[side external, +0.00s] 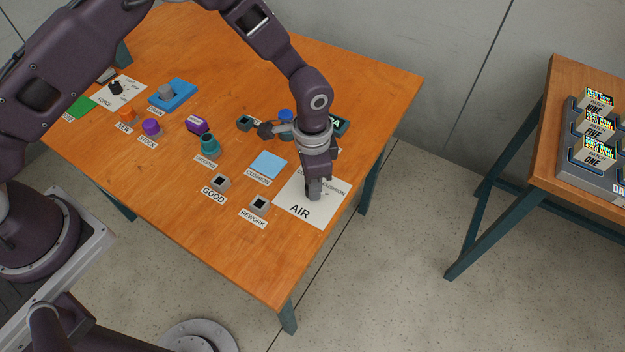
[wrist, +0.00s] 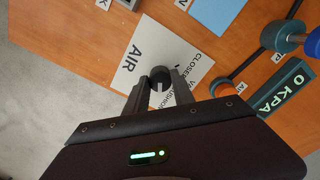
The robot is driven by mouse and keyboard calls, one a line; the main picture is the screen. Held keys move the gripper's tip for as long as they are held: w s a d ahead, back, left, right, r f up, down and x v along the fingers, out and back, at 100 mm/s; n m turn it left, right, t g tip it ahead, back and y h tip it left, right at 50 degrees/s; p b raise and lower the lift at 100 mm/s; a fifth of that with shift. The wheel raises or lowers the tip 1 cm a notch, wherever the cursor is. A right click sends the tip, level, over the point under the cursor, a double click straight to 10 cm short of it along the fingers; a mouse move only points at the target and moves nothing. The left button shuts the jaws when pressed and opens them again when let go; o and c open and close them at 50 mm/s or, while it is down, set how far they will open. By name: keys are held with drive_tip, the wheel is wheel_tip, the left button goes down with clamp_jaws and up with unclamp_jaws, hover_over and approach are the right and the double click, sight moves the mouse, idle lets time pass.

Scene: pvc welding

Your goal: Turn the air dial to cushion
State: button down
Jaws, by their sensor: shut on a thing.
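The white AIR card (side external: 299,209) lies near the right front edge of the wooden table. It also shows in the wrist view (wrist: 132,66), with the words AIR, CLOSED and CUSHION, and another word partly covered. The dark air dial (wrist: 160,74) stands on this card. My gripper (wrist: 158,92) points down over the card with its two fingers shut on the dial, one on each side. In the side view my gripper (side external: 314,192) hides the dial. Which word the dial's mark points to cannot be told.
A blue square (side external: 268,165) labelled CUSHION lies beside the card. Grey sockets labelled GOOD (side external: 220,182) and REWORK (side external: 260,204) stand in front.

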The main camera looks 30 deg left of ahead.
drive_tip(key=c, duration=1.1)
unclamp_jaws()
drive_tip(key=shift+o, duration=0.2)
wheel_tip(320, 180, up, 7)
drive_tip(key=shift+r, duration=0.1)
